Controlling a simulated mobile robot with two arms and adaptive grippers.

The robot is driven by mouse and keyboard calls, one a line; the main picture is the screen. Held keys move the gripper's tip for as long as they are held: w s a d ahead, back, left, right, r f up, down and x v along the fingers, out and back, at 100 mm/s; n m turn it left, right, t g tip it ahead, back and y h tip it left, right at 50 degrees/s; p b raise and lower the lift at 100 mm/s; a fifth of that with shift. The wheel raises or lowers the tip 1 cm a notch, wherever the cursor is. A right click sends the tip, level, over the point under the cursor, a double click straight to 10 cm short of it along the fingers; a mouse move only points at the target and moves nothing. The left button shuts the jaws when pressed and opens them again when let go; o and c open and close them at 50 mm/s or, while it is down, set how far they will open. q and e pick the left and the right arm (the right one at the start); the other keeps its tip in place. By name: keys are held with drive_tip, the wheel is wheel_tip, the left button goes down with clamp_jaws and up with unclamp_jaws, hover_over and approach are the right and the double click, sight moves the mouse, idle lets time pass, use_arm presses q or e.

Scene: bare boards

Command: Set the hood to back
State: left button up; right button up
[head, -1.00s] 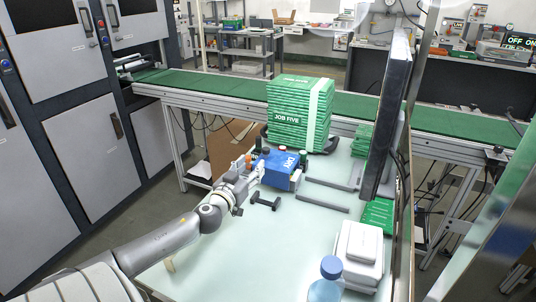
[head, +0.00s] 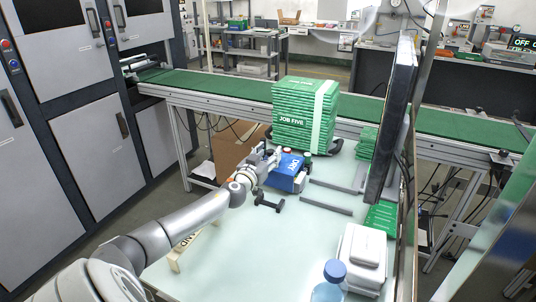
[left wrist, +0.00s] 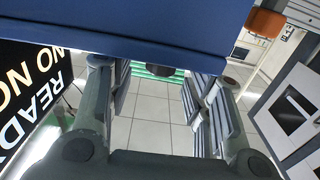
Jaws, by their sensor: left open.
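A blue box-shaped unit with white lettering (head: 289,166), which may carry the hood, sits on the pale table in front of the green stack. I cannot tell a separate hood or its setting. My left gripper (head: 268,160) is at the left side of this unit, close to it; contact cannot be told. In the left wrist view a broad blue surface (left wrist: 150,30) spans the top, beyond the open fingers (left wrist: 165,88). My right gripper is out of view.
Green boxes marked JOB FIVE (head: 300,112) stand behind the unit. A dark dumbbell-shaped piece (head: 269,202) and grey bars (head: 325,204) lie in front. A monitor (head: 391,120), a white device (head: 361,258) and a blue-capped bottle (head: 334,272) line the right. The table's front middle is clear.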

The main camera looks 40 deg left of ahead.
use_arm(q)
clamp_jaws()
idle(0.3)
drive_tip(key=w+d, duration=0.2)
drive_tip(key=d, duration=0.6)
drive_tip(key=w+d, duration=0.3)
drive_tip(key=d, duration=0.5)
drive_tip(key=shift+d+b, duration=0.25)
drive_tip(key=shift+b, duration=0.05)
drive_tip(key=shift+w, duration=0.1)
unclamp_jaws()
drive_tip(key=shift+w+d, duration=0.1)
drive_tip(key=shift+d, duration=0.05)
drive_tip(key=v, duration=1.2)
